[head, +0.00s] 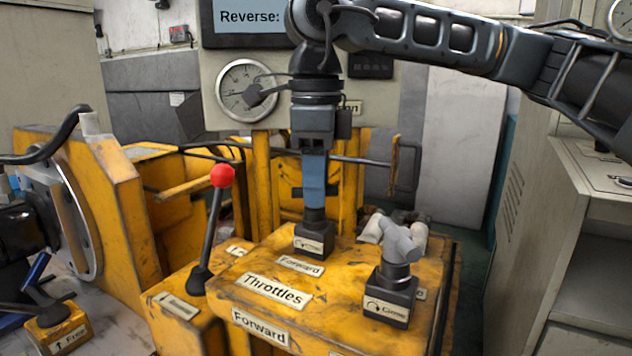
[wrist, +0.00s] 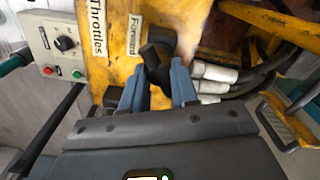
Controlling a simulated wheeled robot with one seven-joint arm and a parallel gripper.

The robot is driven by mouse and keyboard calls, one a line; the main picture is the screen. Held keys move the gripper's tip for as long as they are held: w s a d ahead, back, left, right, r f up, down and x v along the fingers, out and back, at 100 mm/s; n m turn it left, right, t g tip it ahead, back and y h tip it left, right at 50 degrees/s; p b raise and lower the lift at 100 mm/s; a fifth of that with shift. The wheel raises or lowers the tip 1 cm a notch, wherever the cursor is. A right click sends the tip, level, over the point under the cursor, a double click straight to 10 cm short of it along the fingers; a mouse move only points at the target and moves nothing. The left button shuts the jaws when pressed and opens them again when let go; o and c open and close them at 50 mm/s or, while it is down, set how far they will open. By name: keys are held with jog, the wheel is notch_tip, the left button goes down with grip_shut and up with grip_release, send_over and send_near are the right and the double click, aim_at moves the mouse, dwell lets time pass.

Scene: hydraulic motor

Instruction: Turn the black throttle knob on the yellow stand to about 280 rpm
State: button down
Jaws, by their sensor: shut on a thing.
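The yellow stand (head: 225,285) carries two throttles and labels reading "Throttles" and "Forward". My gripper (head: 314,200) points straight down over the left throttle, with its blue fingers closed around the black throttle knob (wrist: 155,58). In the head view the fingers hide most of the knob, and its black base (head: 314,236) shows below them. In the wrist view my gripper (wrist: 158,80) has one finger on each side of the knob. The other throttle, with a grey handle (head: 400,242), stands apart to the right. The screen (head: 250,17) shows only "Reverse:"; no rpm number is readable.
A red-knobbed lever (head: 221,178) stands left of my gripper. A round dial gauge (head: 245,88) is on the panel behind, partly covered by my arm. A grey cabinet (head: 535,200) is at the right. Pale-ended hoses (wrist: 215,75) lie close beside the fingers in the wrist view.

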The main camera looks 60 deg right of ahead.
jog(key=c, duration=0.9)
grip_release()
jog(key=shift+o, duration=0.2)
notch_tip(320, 180, up, 8)
jog(key=shift+f+p, duration=0.1)
jog(key=shift+p, duration=0.45)
